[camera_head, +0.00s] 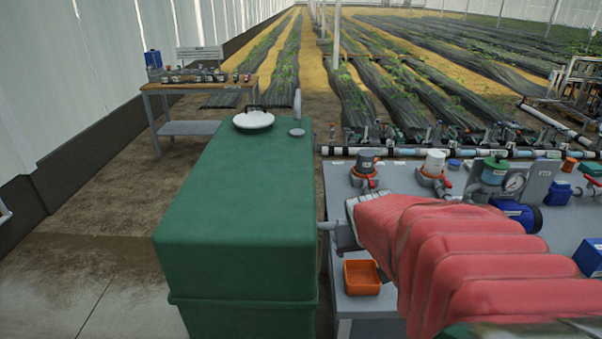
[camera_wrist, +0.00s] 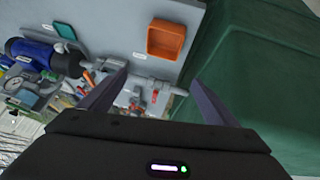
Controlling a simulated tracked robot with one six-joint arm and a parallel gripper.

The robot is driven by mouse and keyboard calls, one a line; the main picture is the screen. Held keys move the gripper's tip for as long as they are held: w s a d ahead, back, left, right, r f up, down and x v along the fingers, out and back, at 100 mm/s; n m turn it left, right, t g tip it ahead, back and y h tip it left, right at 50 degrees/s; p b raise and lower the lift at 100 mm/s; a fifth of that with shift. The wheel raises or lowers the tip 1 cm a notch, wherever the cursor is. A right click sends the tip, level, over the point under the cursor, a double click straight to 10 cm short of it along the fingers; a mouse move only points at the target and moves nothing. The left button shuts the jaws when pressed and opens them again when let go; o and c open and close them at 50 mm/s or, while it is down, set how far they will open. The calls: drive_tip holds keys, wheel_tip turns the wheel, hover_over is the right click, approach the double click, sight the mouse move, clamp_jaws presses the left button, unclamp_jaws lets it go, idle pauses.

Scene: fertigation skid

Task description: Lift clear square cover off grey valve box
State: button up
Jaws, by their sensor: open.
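I cannot make out the grey valve box or its clear square cover in either view. My red-sleeved arm hides part of the grey bench in the head view. In the wrist view my gripper (camera_wrist: 160,79) is open, with its two dark fingers spread wide and nothing held between them. Beyond the fingers, a grey pipe (camera_wrist: 152,83) with red-handled valves runs towards the green tank. I cannot tell how far the fingers are from it.
A large green tank (camera_head: 240,200) with a white lid (camera_head: 254,119) stands left of the grey bench. An orange tray (camera_head: 362,278) lies on the bench, also in the wrist view (camera_wrist: 166,40). Valves, a pressure gauge (camera_head: 515,183) and a blue pump (camera_head: 520,213) crowd the bench.

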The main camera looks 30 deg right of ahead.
drive_tip(key=w+d+f+t+h, duration=0.1)
drive_tip(key=d+f+t, duration=0.2)
drive_tip(key=d, duration=0.9)
drive_tip(key=d+f+t+h, duration=0.1)
drive_tip(key=d+f+t, duration=0.2)
drive_tip(key=d, duration=1)
drive_tip(key=shift+w+d+f+m+t, duration=0.2)
drive_tip(key=shift+w+m+t, duration=0.1)
drive_tip(key=shift+w+t, duration=0.1)
drive_tip(key=x, duration=0.8)
drive_tip(key=shift+w, duration=0.25)
drive_tip(key=shift+d+f, duration=0.15)
drive_tip(key=shift+x, duration=2.6)
